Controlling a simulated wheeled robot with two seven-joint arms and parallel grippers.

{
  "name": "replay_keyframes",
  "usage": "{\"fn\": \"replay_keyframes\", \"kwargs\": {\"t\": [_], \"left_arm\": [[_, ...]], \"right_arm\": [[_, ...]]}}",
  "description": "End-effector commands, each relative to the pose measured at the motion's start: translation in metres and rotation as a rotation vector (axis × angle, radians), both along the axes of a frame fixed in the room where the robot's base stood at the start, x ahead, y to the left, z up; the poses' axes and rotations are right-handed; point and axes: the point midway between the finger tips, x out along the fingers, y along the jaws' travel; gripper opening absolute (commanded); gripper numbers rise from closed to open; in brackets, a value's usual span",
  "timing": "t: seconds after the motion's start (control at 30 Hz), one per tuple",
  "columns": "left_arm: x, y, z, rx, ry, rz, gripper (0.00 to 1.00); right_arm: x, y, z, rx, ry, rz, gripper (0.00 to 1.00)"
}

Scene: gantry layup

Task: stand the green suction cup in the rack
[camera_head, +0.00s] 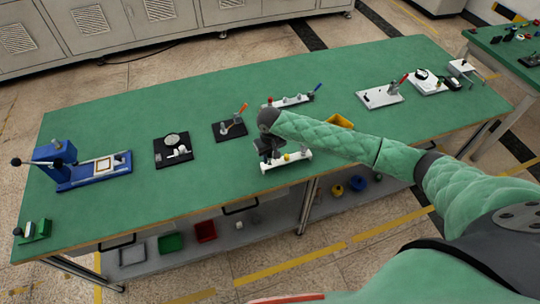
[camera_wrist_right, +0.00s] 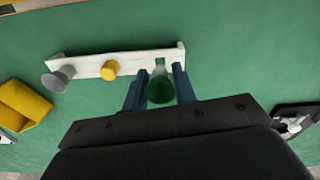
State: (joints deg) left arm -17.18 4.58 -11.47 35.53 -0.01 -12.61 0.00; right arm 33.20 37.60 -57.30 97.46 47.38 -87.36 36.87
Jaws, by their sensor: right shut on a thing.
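The white rack (camera_wrist_right: 88,65) lies across the upper part of the right wrist view, and its front shows in the head view (camera_head: 285,163). A grey cup (camera_wrist_right: 57,78) and a yellow cup (camera_wrist_right: 109,70) are at its left and middle. My right gripper (camera_wrist_right: 158,86) is shut on the green suction cup (camera_wrist_right: 160,90), at the rack's right end. The cup's narrow top lines up with a notch there; I cannot tell whether it is seated. In the head view my right gripper (camera_head: 268,150) hides most of this. My left gripper is not in view.
A yellow bin (camera_head: 338,121) stands behind my right arm, on the green table (camera_head: 210,100). A black board with an orange-handled tool (camera_head: 230,129) is left of the gripper. Another white holder (camera_head: 290,101) is behind it. The table's front edge is close to the rack.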

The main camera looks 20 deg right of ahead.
Motion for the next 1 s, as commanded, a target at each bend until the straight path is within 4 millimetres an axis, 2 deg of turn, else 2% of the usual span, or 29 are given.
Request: {"fn": "replay_keyframes", "kwargs": {"t": [1.0], "left_arm": [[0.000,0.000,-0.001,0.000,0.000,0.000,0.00]], "right_arm": [[0.000,0.000,-0.021,0.001,0.001,0.000,0.00]]}}
